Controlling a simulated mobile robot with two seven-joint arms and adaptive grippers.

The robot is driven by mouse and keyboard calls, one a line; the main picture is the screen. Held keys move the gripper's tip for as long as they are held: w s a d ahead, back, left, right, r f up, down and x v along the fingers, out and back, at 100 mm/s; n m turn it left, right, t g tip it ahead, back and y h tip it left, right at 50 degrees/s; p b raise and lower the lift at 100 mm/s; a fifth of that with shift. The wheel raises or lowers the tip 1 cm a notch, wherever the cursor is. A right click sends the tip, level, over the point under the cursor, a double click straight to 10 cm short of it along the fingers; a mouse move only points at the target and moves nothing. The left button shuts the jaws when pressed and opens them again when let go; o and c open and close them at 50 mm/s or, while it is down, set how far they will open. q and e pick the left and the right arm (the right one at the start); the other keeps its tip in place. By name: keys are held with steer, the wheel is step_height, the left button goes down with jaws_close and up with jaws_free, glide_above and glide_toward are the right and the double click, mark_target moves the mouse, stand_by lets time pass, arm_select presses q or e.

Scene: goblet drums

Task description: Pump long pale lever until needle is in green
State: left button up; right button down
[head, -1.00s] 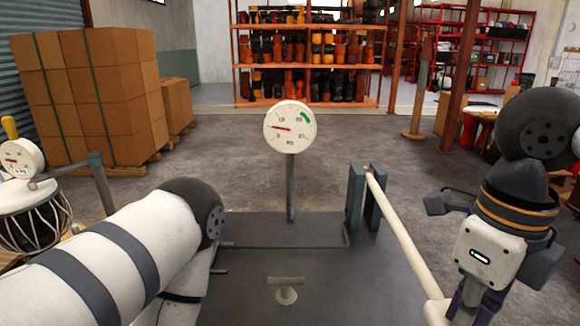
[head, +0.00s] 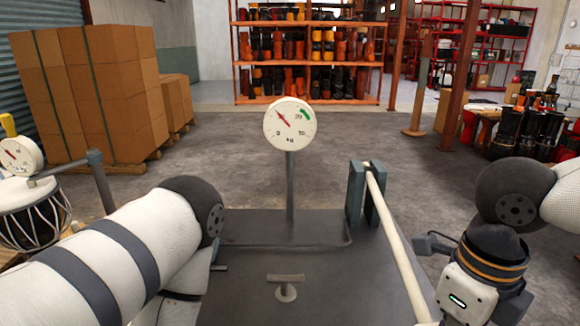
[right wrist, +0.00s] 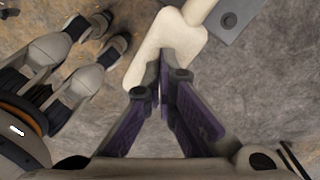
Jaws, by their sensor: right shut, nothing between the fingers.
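The long pale lever (head: 397,235) slopes from a teal bracket (head: 355,195) down to the bottom edge in the head view. Its wide, pale end (right wrist: 160,45) shows in the right wrist view. My right gripper (right wrist: 158,88) is shut and empty, its fingertips overlapping that end in the picture; exact contact is hard to tell. The round white gauge (head: 290,124) stands on a grey post. Its red needle (head: 283,118) points to the upper left, short of the green band (head: 305,114) at the upper right. My left arm shows, but its gripper is out of view.
A dark base plate (head: 330,290) bears the post and a small T-shaped piece (head: 286,285). A drum (head: 30,220) and a second gauge (head: 20,155) stand at left. Stacked boxes (head: 90,90) and drum shelves (head: 305,60) are behind. The floor beyond the plate is open.

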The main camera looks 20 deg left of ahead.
step_height(320, 180, up, 15)
steer(key=shift+s+d, duration=0.15)
steer(key=shift+s, duration=0.3)
stand_by(0.3)
steer(key=f, duration=1.8)
steer(key=shift+w+f, duration=0.1)
steer(key=shift+w, duration=0.3)
step_height(320, 180, up, 18)
steer(key=s, duration=0.1)
steer(key=f, duration=1.8)
steer(key=shift+w+f, duration=0.15)
steer(key=shift+w, duration=0.2)
step_height(320, 180, up, 18)
steer(key=s, duration=0.1)
steer(key=shift+r, duration=0.25)
